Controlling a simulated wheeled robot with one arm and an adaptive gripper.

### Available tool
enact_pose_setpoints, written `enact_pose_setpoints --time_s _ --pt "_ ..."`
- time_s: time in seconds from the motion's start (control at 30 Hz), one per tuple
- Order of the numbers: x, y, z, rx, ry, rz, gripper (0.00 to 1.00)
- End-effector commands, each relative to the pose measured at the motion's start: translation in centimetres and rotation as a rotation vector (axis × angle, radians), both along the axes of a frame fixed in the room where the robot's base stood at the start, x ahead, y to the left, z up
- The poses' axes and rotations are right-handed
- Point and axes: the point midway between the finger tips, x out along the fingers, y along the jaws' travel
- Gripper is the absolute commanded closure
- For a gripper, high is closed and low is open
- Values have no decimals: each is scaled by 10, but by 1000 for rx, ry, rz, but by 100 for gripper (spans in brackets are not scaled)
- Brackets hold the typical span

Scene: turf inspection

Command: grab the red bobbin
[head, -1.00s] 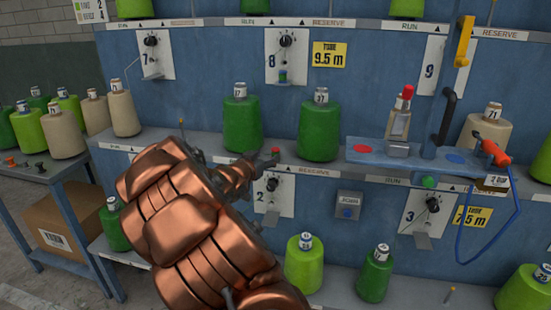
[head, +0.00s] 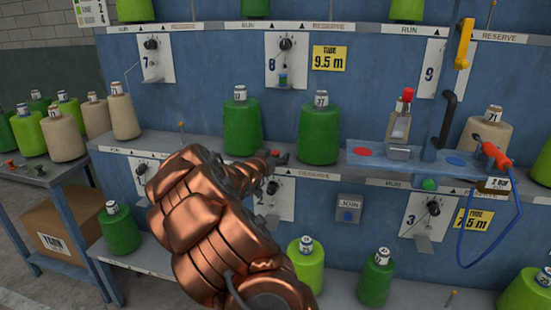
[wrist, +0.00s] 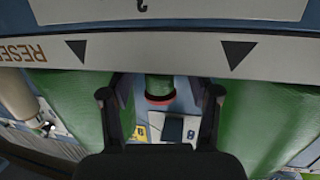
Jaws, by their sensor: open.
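A small red piece, which I take for the red bobbin (head: 275,153), shows at the shelf edge between the two green cones in the head view. My gripper (head: 281,158) is at it, the fingertips beside the piece. In the wrist view my gripper (wrist: 160,96) is open, with a finger on each side of a short green cylinder with a dark red rim (wrist: 160,99). I cannot tell whether the fingers touch it. My copper arm hides part of the lower panel.
Green cones (head: 242,127) and (head: 319,133) stand close on either side of my gripper. A blue tray (head: 390,158) to the right carries a holder with a red top (head: 407,95).

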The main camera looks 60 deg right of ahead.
Motion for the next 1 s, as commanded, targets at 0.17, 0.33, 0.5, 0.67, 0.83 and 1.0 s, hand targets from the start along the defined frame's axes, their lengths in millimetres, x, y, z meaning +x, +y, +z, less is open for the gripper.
enact_pose_setpoints --time_s 0.17,0.33,0.5,0.67,0.83,1.0 --pt "0 -1 0 0 0 0 38" --pt "0 0 0 0 1 0 50" --pt "0 0 0 0 1 0 67" --pt "0 0 0 1 1 0 84" --pt "0 0 0 1 1 0 94" --pt "0 0 0 0 1 0 94"
